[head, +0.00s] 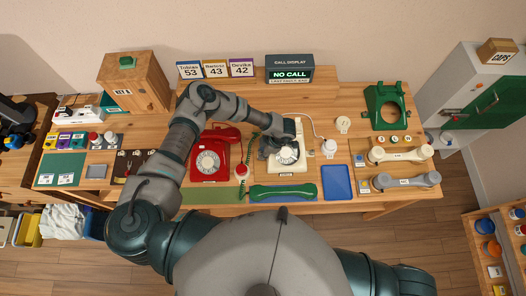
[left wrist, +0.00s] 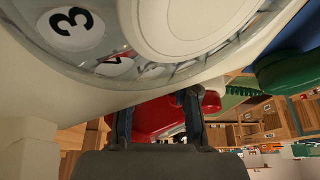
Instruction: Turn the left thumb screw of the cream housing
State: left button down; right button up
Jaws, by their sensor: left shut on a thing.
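The cream housing (head: 287,163) is a dial phone body standing upright in the middle of the table, its dial facing me. My left gripper (head: 267,151) is at its left side in the head view. In the left wrist view the housing (left wrist: 95,100) and its numbered dial fill the top, very close. The two fingers of the left gripper (left wrist: 158,98) reach up to the housing's lower edge, shut on the left thumb screw, which the fingers and the housing hide. My right gripper is out of view.
A red phone (head: 209,160) stands close on the left, below my forearm. A green handset (head: 283,192) lies in front of the cream housing, with a blue tray (head: 338,182) to its right. A white cord and small round part (head: 329,147) lie right of the housing.

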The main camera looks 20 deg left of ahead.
pick_arm(q)
jog(key=shift+a+f, duration=0.2)
jog(key=shift+a, duration=0.4)
jog(key=shift+a+f, duration=0.2)
jog(key=shift+a, duration=0.5)
jog(key=shift+d+r, duration=0.1)
jog(key=shift+d, duration=0.3)
jog(key=shift+d+m+b, duration=0.3)
jog(key=shift+d+m, duration=0.3)
jog(key=shift+m, duration=0.2)
jog(key=shift+d+r, duration=0.1)
jog(key=shift+r, duration=0.05)
jog(key=c, duration=1.3)
grip_release()
jog(key=shift+a+t, duration=0.3)
jog(key=shift+a, duration=0.05)
jog(key=o, duration=0.3)
jog(key=shift+a, duration=0.35)
jog(key=shift+d+r, duration=0.15)
jog(key=shift+d, duration=0.05)
jog(key=v, duration=1)
jog(key=shift+w+a+r, duration=0.1)
jog(key=shift+w+r, duration=0.1)
jog(key=shift+r, duration=0.4)
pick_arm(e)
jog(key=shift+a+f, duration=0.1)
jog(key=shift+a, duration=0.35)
